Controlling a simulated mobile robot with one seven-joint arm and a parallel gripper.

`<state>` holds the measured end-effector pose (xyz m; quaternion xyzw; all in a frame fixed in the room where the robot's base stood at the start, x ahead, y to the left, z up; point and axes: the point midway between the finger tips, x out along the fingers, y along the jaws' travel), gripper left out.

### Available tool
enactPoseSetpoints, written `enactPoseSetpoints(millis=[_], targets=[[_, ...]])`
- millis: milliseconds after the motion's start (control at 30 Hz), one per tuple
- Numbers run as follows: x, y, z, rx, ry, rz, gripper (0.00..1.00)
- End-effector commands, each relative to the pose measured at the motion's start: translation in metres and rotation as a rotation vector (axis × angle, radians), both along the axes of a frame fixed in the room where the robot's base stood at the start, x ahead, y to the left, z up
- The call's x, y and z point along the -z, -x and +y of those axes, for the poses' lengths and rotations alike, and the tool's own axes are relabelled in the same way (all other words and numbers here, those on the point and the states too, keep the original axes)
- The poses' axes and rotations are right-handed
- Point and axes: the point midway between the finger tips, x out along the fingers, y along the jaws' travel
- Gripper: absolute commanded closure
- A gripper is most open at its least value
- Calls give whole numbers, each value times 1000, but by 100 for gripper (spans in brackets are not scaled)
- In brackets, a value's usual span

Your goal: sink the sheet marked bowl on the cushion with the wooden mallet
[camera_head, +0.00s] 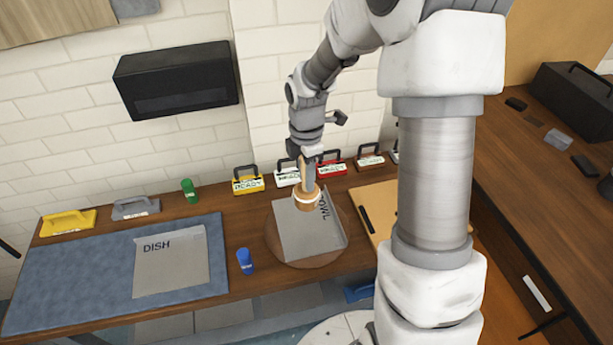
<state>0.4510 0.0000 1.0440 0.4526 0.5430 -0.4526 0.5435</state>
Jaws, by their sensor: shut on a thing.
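My gripper (304,160) is shut on the handle of the wooden mallet (308,200). The mallet hangs head down over the upper part of a grey sheet (300,240) whose marking is partly covered and reads as the end of "BOWL". I cannot tell whether the mallet head touches the sheet. This sheet lies on the round brown cushion (273,232) and its right side is bent up. A second grey sheet (172,272), marked "DISH", lies on the blue mat at the left, with its right edge raised.
A blue mat (60,275) covers the bench's left. A blue cylinder (245,261) stands left of the cushion, a green one (189,190) behind. Several labelled, handled blocks (248,184) line the wall. A board (378,205) with a black bar lies right of the cushion.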

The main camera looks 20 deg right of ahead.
Motion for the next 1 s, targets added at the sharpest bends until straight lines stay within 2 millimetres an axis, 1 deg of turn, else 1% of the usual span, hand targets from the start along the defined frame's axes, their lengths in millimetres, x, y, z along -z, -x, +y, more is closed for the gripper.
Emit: enactPoseSetpoints(millis=[267, 367, 733, 833, 1000], targets=[[1, 0, 0, 0, 0, 0, 100], [-1, 6, 0, 0, 0, 0, 100], [-19, 75, -1, 1, 1, 1, 100], [-20, 86, 0, 1, 0, 1, 100], [-19, 91, 0, 0, 0, 0, 100]])
